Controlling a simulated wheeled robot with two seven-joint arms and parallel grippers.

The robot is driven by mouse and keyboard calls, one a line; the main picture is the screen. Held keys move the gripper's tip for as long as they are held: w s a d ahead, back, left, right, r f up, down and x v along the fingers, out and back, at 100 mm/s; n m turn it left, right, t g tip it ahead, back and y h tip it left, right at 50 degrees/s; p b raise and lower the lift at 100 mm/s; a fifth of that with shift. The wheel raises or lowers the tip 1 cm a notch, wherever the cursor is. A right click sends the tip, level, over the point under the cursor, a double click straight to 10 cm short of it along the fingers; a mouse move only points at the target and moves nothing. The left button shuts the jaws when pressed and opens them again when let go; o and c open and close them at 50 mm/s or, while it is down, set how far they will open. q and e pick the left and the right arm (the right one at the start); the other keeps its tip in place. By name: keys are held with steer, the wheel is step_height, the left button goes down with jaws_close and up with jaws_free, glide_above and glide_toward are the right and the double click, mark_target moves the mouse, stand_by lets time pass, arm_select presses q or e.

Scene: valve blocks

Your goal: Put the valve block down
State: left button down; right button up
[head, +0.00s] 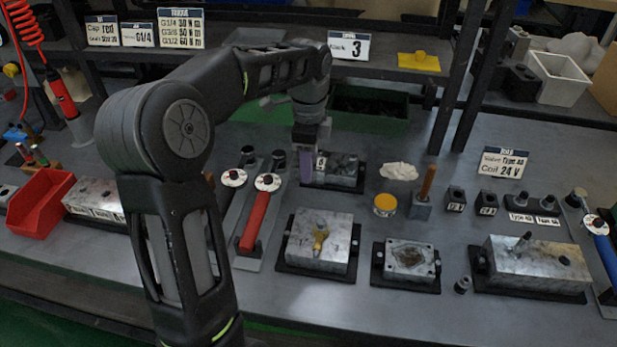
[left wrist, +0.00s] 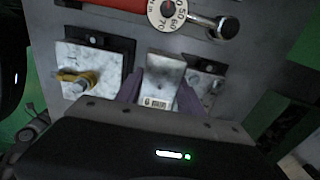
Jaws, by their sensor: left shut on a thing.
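My left gripper (head: 313,165) reaches over the back of the bench, pointing down, its purple fingers shut on a grey metal valve block (left wrist: 160,80) with a small printed label. In the head view the fingers and arm hide most of the held block. A marbled grey block (head: 343,168) on a black base plate (head: 345,187) is right at the gripper. In the left wrist view the held block overlaps this area, and I cannot tell whether it touches the plate. My right gripper is not in view.
Two torque wrenches, one red-handled (head: 258,215), lie left of the gripper. A yellow-lidded tin (head: 385,205), a smaller block (head: 408,260) and a long block (head: 530,263) stand to the right. A red bin (head: 40,203) is far left. A shelf (head: 390,62) runs behind.

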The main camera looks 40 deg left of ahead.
arm_select(q)
steer(key=shift+r, duration=0.65)
steer(key=w+d+f+n, duration=0.1)
steer(key=w+d+n, duration=0.1)
steer(key=d+n, duration=0.4)
steer(key=w+d+f+n, duration=0.2)
steer(key=d+n, duration=0.4)
steer(key=d, duration=0.5)
steer(key=shift+w+d+f+n+p, duration=0.2)
steer(key=shift+d+f+n+p, duration=0.1)
steer(key=shift+d+n, duration=0.1)
